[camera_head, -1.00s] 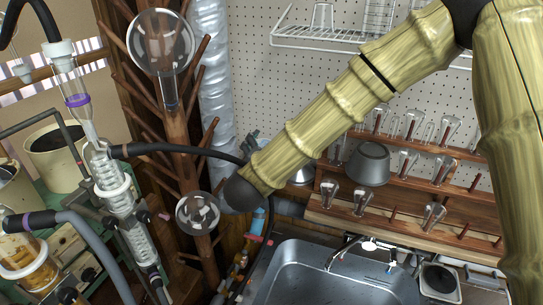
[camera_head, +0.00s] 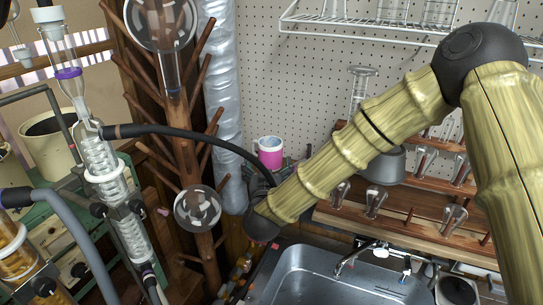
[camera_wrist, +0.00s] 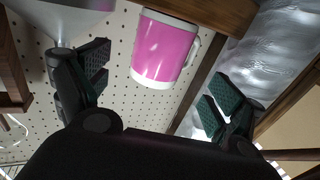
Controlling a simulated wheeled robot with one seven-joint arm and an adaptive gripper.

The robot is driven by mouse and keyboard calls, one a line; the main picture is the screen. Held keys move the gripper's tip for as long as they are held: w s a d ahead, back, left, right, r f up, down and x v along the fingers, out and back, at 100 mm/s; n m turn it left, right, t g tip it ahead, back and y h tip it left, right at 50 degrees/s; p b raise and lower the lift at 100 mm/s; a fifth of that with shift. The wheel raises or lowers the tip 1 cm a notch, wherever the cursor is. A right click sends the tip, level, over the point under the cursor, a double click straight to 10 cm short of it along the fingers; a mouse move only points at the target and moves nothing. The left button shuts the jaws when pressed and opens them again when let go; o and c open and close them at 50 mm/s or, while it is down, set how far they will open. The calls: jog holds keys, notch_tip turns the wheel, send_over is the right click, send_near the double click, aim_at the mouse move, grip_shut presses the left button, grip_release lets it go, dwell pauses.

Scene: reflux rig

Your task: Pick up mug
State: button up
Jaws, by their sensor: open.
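The mug (camera_head: 270,154) is pink with a white rim and stands out just beyond the end of my arm, in front of the pegboard. In the wrist view the mug (camera_wrist: 165,48) is at the upper middle, with its white handle on the right side. My gripper (camera_wrist: 158,92) is open, with one green-padded finger on each side of the picture. The mug lies ahead of the gap between the fingers, and neither finger appears to touch it. In the head view my arm hides most of the gripper.
A wooden peg rack (camera_head: 184,120) with round glass flasks and a silvery duct (camera_head: 226,100) stand left of the mug. A dark hose crosses towards my wrist. A steel sink (camera_head: 320,280) lies below.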

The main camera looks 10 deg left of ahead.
aim_at(270, 157)
jog(key=w, duration=0.3)
jog(key=shift+w+a+p, duration=0.15)
jog(key=shift+a+p, duration=0.15)
jog(key=shift+p, duration=0.1)
jog(key=shift+w+r+p, duration=0.1)
jog(key=shift+w+p, duration=0.35)
jog(key=shift+w, duration=0.05)
jog(key=shift+w+a+f+p, duration=0.15)
jog(key=shift+w+p, duration=0.4)
jog(key=shift+w, duration=0.5)
jog(key=shift+w+a+f+p, duration=0.15)
jog(key=shift+w+p, duration=0.35)
jog(key=shift+w, duration=0.5)
jog(key=shift+r, duration=0.1)
jog(key=c, duration=1.3)
